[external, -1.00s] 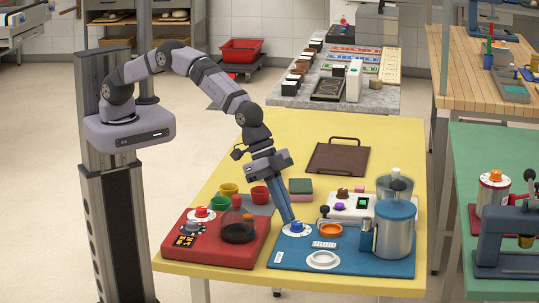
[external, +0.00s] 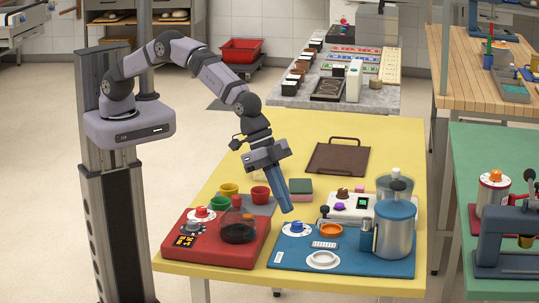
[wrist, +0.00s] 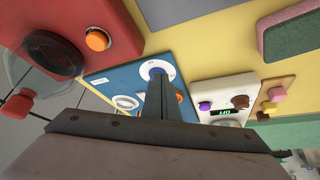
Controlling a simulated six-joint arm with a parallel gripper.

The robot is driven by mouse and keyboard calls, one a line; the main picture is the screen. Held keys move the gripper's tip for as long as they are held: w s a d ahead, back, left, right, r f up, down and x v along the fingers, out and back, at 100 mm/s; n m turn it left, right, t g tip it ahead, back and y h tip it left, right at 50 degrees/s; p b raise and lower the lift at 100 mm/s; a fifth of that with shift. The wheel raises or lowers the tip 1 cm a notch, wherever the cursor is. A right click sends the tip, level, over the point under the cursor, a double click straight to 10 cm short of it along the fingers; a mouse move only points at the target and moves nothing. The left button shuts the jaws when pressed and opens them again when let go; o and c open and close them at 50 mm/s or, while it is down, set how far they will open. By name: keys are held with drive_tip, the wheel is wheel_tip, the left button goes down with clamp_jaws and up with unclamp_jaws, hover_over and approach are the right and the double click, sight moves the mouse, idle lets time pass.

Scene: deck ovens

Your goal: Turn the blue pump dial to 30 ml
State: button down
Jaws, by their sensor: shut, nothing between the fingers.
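The blue pump dial (external: 297,227) sits on a white round scale at the back left of the blue pump base (external: 384,265). In the wrist view the dial (wrist: 157,72) shows just beyond my fingertips, on its white scale. My gripper (external: 288,209) is shut and empty, and its tips are above the dial, apart from it in the external view. It also fills the lower middle of the wrist view (wrist: 158,84). The marks on the scale are too small to read, so I cannot tell the dial's setting.
A red machine (external: 213,252) with a dark glass bowl stands to the left of the pump base. A steel canister with a blue lid (external: 396,232) stands on the base's right side. A white box with a green display (external: 350,205) is behind it. Small cups stand at the back left.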

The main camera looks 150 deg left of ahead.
wheel_tip(320, 180, up, 4)
drive_tip(key=shift+f+p, duration=0.25)
drive_tip(key=shift+p, duration=0.65)
drive_tip(key=s+d+r+m+g+h, duration=0.1)
drive_tip(key=s+d+r, duration=0.1)
drive_tip(key=s+d, duration=0.5)
drive_tip(key=s+d+r+g, duration=0.2)
drive_tip(key=s+d, duration=0.3)
drive_tip(key=s, duration=0.5)
drive_tip(key=s+d+f+m+g, duration=0.1)
drive_tip(key=s+d, duration=0.2)
drive_tip(key=s, duration=0.9)
drive_tip(key=s+d+f+m+g, duration=0.1)
drive_tip(key=s+d, duration=0.3)
drive_tip(key=s, duration=0.8)
drive_tip(key=shift+s+g+h, duration=0.15)
drive_tip(key=shift+g+h, duration=0.15)
